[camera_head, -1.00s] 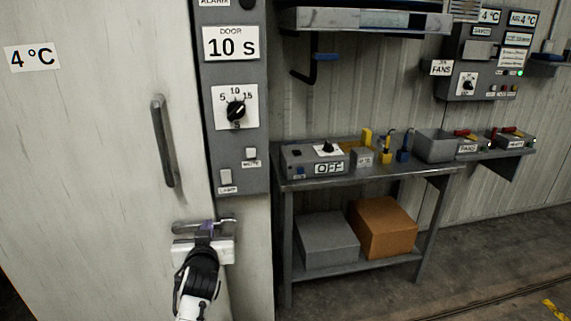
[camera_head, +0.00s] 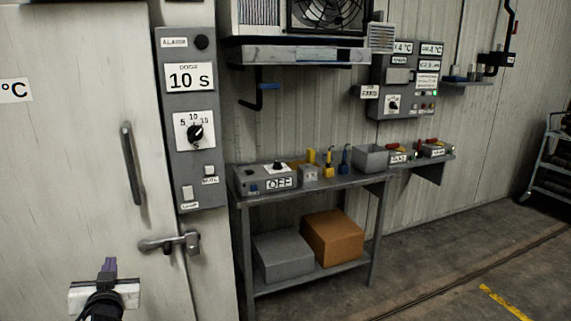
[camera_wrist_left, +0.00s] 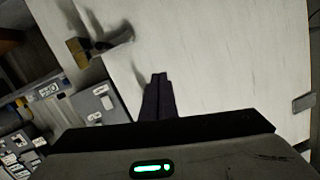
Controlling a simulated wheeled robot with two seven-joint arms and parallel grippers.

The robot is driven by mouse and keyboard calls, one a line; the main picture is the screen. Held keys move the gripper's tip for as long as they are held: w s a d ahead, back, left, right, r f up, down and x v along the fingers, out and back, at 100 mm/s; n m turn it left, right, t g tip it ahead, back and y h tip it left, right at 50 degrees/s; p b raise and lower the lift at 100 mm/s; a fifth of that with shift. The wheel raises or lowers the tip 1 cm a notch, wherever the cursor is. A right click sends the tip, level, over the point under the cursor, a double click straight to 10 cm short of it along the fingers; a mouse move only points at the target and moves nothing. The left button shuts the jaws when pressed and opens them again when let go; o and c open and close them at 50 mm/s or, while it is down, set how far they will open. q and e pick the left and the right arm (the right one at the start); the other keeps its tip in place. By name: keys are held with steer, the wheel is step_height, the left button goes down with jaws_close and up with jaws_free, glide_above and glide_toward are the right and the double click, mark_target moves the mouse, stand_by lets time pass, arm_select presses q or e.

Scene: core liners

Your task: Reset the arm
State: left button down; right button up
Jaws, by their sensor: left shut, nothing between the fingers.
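My left gripper (camera_head: 108,268) is at the lower left of the head view, in front of the white cold-room door (camera_head: 70,170). It is apart from the grey door latch (camera_head: 168,242), to the left of it and lower in the picture. In the left wrist view its dark fingers (camera_wrist_left: 158,90) are together with nothing between them, and the latch (camera_wrist_left: 110,42) shows beyond them at the upper left. My right gripper is in neither view.
A grey control panel (camera_head: 190,120) with a dial stands right of the door's vertical handle (camera_head: 132,165). A grey bench (camera_head: 330,187) holds a box marked OFF (camera_head: 265,179) and small tools. Grey and brown boxes sit on its lower shelf.

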arm_select(q)
steer(key=s+a+r+m+t+y, duration=0.1)
steer(key=s+a+r+m+y, duration=0.15)
steer(key=a+r, duration=0.7)
steer(key=s+a+r+m+y, duration=0.1)
steer(key=s+a+r+y, duration=0.15)
steer(key=a+r, duration=0.65)
steer(key=s+d+f+m+g+h, duration=0.1)
steer(key=s+d+f+m+h, duration=0.15)
steer(key=s+d+f, duration=0.65)
steer(key=d+f+m+g+h, duration=0.1)
steer(key=d+f+h, duration=0.25)
steer(key=f, duration=1.15)
steer(key=s+d+f+m+g+h, duration=0.15)
steer(key=s+d+f+h, duration=0.35)
steer(key=f, duration=0.6)
steer(key=s+d+f+m+g+h, duration=0.1)
steer(key=s+d+f+g+h, duration=0.1)
steer(key=s+d+f, duration=0.6)
steer(key=s+d+f+g+h, duration=0.1)
steer(key=s+d+f+g, duration=0.3)
steer(key=s, duration=0.6)
steer(key=d+r+n+t+h, duration=0.1)
steer(key=d+n, duration=0.3)
steer(key=d, duration=0.9)
steer(key=shift+d+r+n+t, duration=0.15)
steer(key=shift+d+n+t, duration=0.25)
steer(key=shift+t, duration=0.45)
